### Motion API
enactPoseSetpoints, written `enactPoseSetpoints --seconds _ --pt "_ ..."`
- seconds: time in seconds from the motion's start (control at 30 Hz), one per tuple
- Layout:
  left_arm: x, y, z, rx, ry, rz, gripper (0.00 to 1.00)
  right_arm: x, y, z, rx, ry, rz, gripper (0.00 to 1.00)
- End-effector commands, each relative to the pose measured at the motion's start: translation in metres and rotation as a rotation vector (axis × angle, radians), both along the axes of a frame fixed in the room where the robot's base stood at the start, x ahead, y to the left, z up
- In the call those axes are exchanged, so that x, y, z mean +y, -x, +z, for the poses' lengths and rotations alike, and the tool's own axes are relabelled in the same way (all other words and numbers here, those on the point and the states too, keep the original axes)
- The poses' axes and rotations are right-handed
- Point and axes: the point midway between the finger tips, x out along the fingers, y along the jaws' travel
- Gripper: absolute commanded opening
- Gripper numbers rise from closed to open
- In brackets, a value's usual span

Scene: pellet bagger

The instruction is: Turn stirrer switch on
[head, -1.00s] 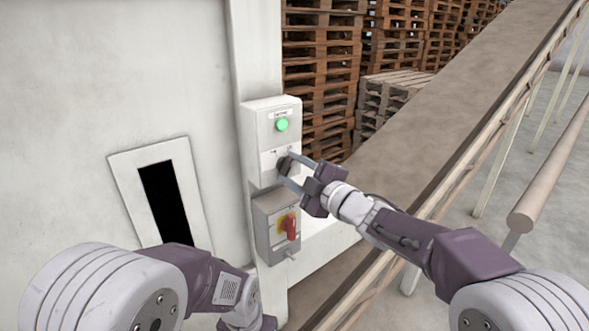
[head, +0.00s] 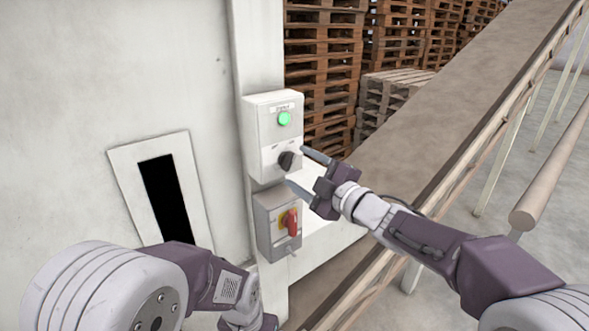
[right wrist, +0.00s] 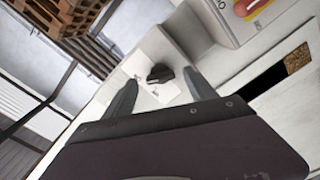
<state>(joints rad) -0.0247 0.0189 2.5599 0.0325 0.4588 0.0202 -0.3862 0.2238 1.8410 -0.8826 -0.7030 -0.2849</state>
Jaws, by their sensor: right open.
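The stirrer switch is a black rotary knob (head: 287,161) on the lower face of a light grey control box (head: 262,140). A green lamp (head: 284,118) glows above it. In the right wrist view the knob (right wrist: 159,73) sits between and beyond my fingers, its grip tilted. My right gripper (head: 298,166) is open, with its two fingers spread either side of the knob and apart from it. It also shows at the sides of the knob in the right wrist view (right wrist: 158,90). My left arm is at the lower left; its fingers are out of view.
A grey box with a red rotary handle (head: 292,223) on yellow is mounted just below. A white panel with a dark slot (head: 168,198) lies left. A sloping conveyor (head: 440,130) runs on the right, with stacked pallets (head: 320,70) behind.

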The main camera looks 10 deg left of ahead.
Motion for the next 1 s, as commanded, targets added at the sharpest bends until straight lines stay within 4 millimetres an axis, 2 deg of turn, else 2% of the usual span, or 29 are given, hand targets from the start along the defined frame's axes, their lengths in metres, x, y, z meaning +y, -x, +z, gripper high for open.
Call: enactPoseSetpoints --seconds 0.03,0.23,0.4,0.67,0.73,0.77,0.83,0.87,0.9,0.97,1.0 --pt "0.000 0.000 -0.009 0.000 0.000 0.000 0.98 -0.011 0.007 -0.003 -0.003 -0.002 -0.004 0.65" --pt "0.000 0.000 -0.018 0.000 0.000 0.000 0.98 -0.039 0.031 -0.002 -0.001 0.000 -0.003 0.65" --pt "0.000 0.000 -0.018 0.000 0.000 0.000 0.98 -0.047 0.038 -0.001 0.002 0.000 0.000 0.65" --pt "0.000 0.000 -0.022 0.000 0.000 0.000 0.98 -0.050 0.036 -0.005 0.002 0.000 -0.006 0.65" --pt "0.000 0.000 -0.039 0.000 0.000 0.000 0.98 -0.065 0.027 -0.022 0.002 0.001 -0.044 0.65" --pt "0.000 0.000 -0.047 0.000 0.000 0.000 0.98 -0.075 0.023 -0.036 0.018 0.001 -0.067 0.65" --pt "0.000 0.000 -0.060 0.001 0.000 0.000 0.98 -0.109 0.008 -0.074 0.111 -0.031 -0.178 0.65" --pt "0.000 0.000 -0.064 0.001 0.000 0.000 0.98 -0.126 0.002 -0.092 0.168 -0.045 -0.244 0.65" --pt "0.000 0.000 -0.069 0.001 0.000 0.000 0.98 -0.150 -0.006 -0.120 0.253 -0.065 -0.341 0.65" --pt "0.000 0.000 -0.076 0.000 0.000 0.000 0.98 -0.187 -0.010 -0.162 0.390 -0.092 -0.487 0.65" --pt "0.000 0.000 -0.079 0.000 0.000 0.000 0.98 -0.210 -0.007 -0.191 0.487 -0.109 -0.582 0.65"
